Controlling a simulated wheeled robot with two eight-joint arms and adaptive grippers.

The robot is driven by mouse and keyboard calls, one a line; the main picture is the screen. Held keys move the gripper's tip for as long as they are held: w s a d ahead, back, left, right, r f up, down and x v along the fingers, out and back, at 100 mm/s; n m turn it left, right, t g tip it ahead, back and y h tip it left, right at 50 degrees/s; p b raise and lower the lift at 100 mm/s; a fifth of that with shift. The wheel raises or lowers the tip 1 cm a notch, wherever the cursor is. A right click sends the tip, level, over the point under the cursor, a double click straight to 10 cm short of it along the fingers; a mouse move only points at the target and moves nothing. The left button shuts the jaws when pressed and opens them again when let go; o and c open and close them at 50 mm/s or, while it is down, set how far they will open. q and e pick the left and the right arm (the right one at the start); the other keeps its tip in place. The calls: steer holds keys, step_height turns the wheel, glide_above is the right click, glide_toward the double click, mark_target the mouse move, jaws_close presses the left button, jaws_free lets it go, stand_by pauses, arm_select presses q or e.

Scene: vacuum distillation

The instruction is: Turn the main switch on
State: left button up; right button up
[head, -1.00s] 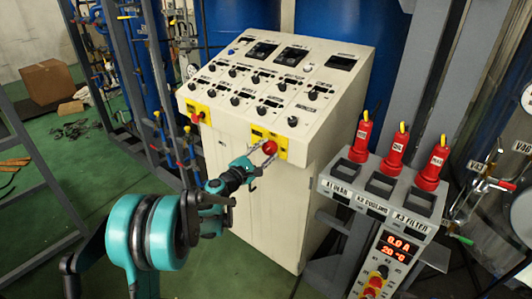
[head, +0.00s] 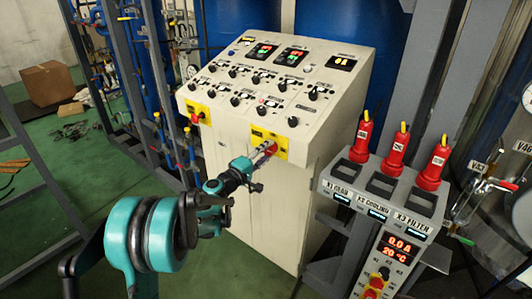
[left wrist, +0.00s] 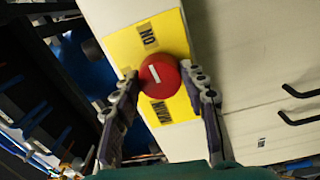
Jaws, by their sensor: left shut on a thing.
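The main switch is a red round knob (head: 273,150) with a white mark, on a yellow plate (head: 283,153) at the front right of the white control cabinet. In the left wrist view the knob (left wrist: 160,75) sits between both fingers, its white bar showing, and the plate (left wrist: 125,45) carries the words MAIN and ON. My left gripper (head: 267,147) is shut on the knob, a finger on each side (left wrist: 165,88). In the head view the fingers hide part of the knob. My right gripper is not in view.
The cabinet's sloping panel (head: 265,78) has several black knobs, and its displays (head: 262,50) are lit. A second yellow plate (head: 197,112) with a red knob is at its left. A grey stand (head: 375,180) with red plugs stands close on the right.

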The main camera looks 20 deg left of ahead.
arm_select(q)
steer(key=shift+m, duration=0.5)
steer(key=o, duration=1.2)
steer(key=shift+c, duration=0.2)
steer(key=v, duration=1.2)
steer(key=shift+f, duration=0.1)
